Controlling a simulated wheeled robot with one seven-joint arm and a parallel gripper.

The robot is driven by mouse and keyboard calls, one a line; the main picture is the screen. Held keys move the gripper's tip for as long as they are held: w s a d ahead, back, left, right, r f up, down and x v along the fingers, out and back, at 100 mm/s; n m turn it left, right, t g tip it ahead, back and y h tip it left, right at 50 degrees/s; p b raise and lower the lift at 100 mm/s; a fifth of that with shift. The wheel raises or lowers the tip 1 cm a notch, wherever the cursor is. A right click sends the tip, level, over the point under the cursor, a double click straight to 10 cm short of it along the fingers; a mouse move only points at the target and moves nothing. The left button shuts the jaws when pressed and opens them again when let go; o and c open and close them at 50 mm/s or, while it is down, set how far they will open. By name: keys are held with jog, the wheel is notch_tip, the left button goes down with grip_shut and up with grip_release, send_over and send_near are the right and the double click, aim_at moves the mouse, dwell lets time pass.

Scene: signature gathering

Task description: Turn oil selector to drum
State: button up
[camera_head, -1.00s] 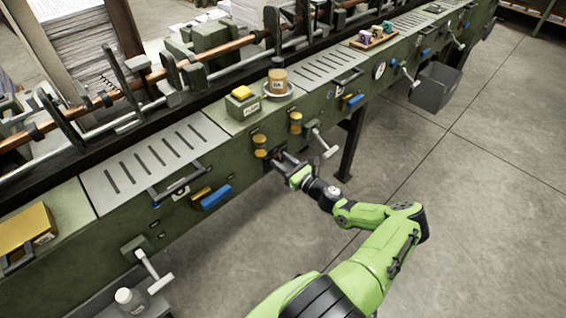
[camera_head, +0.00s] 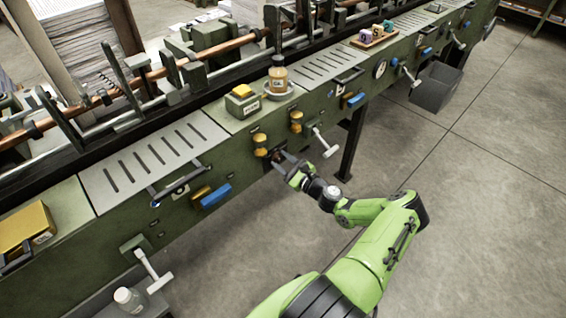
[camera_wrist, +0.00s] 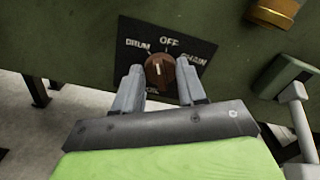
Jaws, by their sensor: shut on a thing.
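The oil selector (camera_wrist: 158,72) is a brown round knob with a white pointer mark, on a black plate (camera_wrist: 205,50) lettered DRUM, OFF, CHAIN and OIL. DRUM is at upper left, OFF at the top, CHAIN at right. The white mark points roughly up the picture; I cannot tell if it sits on OFF or between DRUM and OFF. My gripper (camera_wrist: 159,88) is shut on the knob, one grey finger on each side. In the head view my gripper (camera_head: 283,163) is at the green machine's front face, and the knob is mostly hidden there.
A T-handled lever (camera_head: 325,143) projects close right of my gripper. Brass cups (camera_head: 260,145) sit just above it. A blue handle (camera_head: 215,197) is to the left, a second T-handle (camera_head: 155,270) lower left. The floor around my arm is clear.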

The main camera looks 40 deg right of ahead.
jog(key=shift+n+b, duration=0.45)
jog(key=shift+n, duration=1.85)
jog(key=o, duration=1)
jog(key=shift+s, duration=0.1)
jog(key=s+p, duration=0.2)
jog(key=s, duration=1.3)
jog(key=shift+s+d, duration=0.15)
jog(key=shift+s, duration=0.15)
